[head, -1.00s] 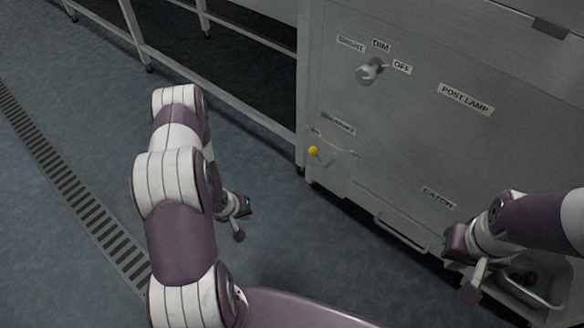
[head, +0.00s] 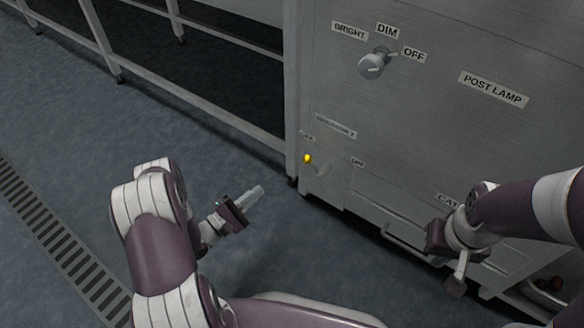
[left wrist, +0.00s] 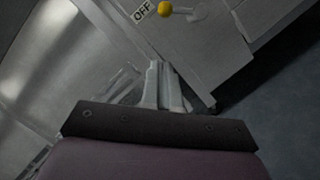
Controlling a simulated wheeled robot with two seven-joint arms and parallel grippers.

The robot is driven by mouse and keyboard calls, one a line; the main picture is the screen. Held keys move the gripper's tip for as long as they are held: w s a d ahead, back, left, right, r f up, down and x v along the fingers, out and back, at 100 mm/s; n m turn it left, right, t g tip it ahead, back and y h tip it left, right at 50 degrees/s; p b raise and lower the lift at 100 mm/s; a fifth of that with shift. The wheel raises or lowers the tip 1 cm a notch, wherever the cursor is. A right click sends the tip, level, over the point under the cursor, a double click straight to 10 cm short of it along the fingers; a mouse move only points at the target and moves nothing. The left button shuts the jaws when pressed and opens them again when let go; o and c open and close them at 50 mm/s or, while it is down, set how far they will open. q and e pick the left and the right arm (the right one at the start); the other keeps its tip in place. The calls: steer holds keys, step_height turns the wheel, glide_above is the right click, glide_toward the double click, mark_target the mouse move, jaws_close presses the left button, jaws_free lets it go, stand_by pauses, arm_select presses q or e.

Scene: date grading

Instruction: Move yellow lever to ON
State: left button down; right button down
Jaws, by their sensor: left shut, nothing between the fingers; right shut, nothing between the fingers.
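The yellow lever (head: 308,158) is a small yellow knob on a pale stem, low on the left of the metal cabinet's front. Its knob is close to the OFF label (head: 307,136); the ON label (head: 357,162) is to the right. In the left wrist view the yellow knob (left wrist: 165,8) is at the top edge, beside the OFF label (left wrist: 143,12). My left gripper (head: 258,191) is shut and empty, left of the lever and apart from it. My right gripper (head: 455,288) is low in front of the cabinet's right part; its fingers are shut and empty.
The metal cabinet (head: 420,130) carries a grey knob (head: 374,64) with BRIGHT, DIM and OFF labels, and a POST LAMP label (head: 493,88). A handle (head: 405,243) sticks out low on the front. A metal frame (head: 200,110) stands at left. Open floor (head: 90,130) lies left.

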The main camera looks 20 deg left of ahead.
arm_select(q)
steer(key=s+d+r+b+x, duration=0.1)
steer(key=b+x, duration=0.4)
steer(key=x, duration=0.7)
steer(key=shift+d+r+b, duration=0.35)
steer(key=shift+d, duration=0.15)
steer(key=shift+s, duration=0.1)
steer(key=shift+d+r+m+p, duration=0.1)
steer(key=shift+r+m+p, duration=0.15)
steer(key=shift+m+p, duration=0.25)
